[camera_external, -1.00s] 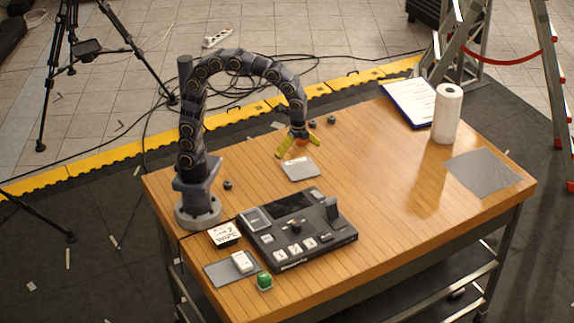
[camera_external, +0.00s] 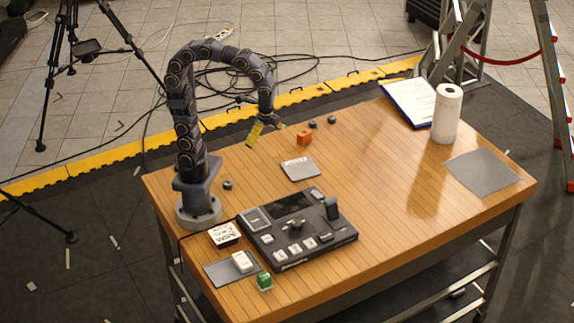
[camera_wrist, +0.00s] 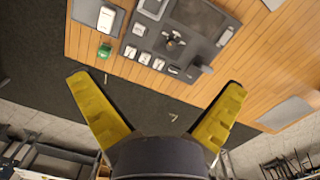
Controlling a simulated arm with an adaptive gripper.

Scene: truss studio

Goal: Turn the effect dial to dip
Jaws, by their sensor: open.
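A black console (camera_external: 318,249) lies on the wooden table, with a small dark knob (camera_external: 295,224) near its middle, which I take for the effect dial. The knob also shows in the wrist view (camera_wrist: 172,40). Its setting and labels are too small to read. My gripper (camera_external: 265,132) is open and empty, high behind the console, well apart from the dial. In the wrist view its yellow fingers (camera_wrist: 158,86) are spread wide with nothing between them.
An upright lever (camera_external: 332,207) rises from the console's right. A grey pad (camera_external: 300,168) lies behind it, an orange block (camera_external: 304,138) farther back. A green object (camera_external: 264,282) and a white device (camera_external: 242,262) sit front left. A paper roll (camera_external: 446,114) stands right. The table's right middle is clear.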

